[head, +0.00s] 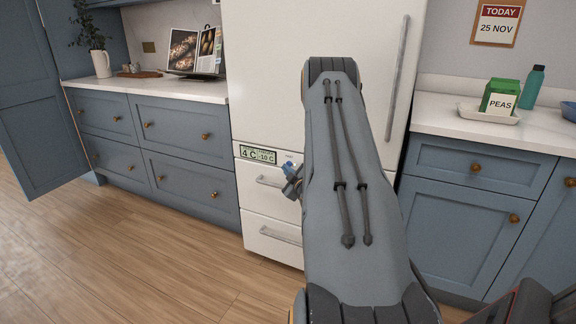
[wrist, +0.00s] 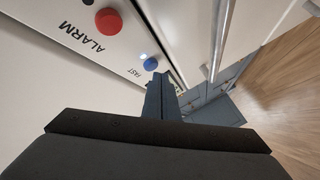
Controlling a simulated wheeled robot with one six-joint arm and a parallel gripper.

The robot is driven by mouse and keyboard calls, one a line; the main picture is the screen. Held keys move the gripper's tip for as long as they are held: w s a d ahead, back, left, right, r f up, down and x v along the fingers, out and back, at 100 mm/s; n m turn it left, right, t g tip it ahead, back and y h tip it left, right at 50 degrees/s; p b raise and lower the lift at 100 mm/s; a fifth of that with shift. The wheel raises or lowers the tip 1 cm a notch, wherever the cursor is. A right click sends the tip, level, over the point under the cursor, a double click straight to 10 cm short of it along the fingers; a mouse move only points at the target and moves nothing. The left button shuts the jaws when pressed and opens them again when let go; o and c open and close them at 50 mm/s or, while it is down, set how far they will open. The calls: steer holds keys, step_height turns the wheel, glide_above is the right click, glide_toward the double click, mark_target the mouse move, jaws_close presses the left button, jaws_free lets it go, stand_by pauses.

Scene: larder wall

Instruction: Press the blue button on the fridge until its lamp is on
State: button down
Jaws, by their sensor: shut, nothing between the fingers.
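The white fridge (head: 270,70) stands in the middle of the head view, partly hidden by my arm. In the wrist view, the blue button (wrist: 150,64) sits on the fridge's control strip beside the label "FAST". A small lamp (wrist: 143,57) next to it shows bright bluish white and looks lit. My gripper (wrist: 160,78) is shut and empty, its fingertips right by the blue button. I cannot tell whether they touch it. In the head view my gripper (head: 291,180) is at the strip, right of the display.
A larger red button (wrist: 108,21) labelled "ALARM" is on the same strip, with a dark round spot (wrist: 88,2) beyond it. The temperature display (head: 258,154) reads 4 C and -10 C. Drawer handles (head: 270,182) lie below. Blue cabinets (head: 180,140) flank the fridge; the wooden floor (head: 130,250) is clear.

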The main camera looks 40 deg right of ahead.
steer(key=s+a+p, duration=0.2)
steer(key=a, duration=0.3)
steer(key=shift+s+a, duration=0.2)
steer(key=shift+a, duration=0.1)
stand_by(0.4)
stand_by(0.4)
steer(key=s+a+r+m+g+y+p, duration=0.1)
steer(key=s+a+r+g+y+p, duration=0.25)
steer(key=a, duration=0.75)
steer(key=a+r+m+g+y+p, duration=0.15)
steer(key=a+r+g, duration=0.25)
steer(key=a+r, duration=0.45)
steer(key=s+a+r+m+g+p, duration=0.1)
steer(key=s+a+r+g, duration=0.3)
steer(key=s+a, duration=0.7)
steer(key=s+a+r+m+g+y+p, duration=0.1)
steer(key=s+a+r+m+g+p, duration=0.1)
steer(key=s+a, duration=1)
steer(key=s+r+g+p, duration=0.1)
steer(key=s+r+g, duration=0.1)
steer(key=s, duration=0.5)
steer(key=shift+r+p, duration=0.2)
steer(key=shift+p, duration=0.1)
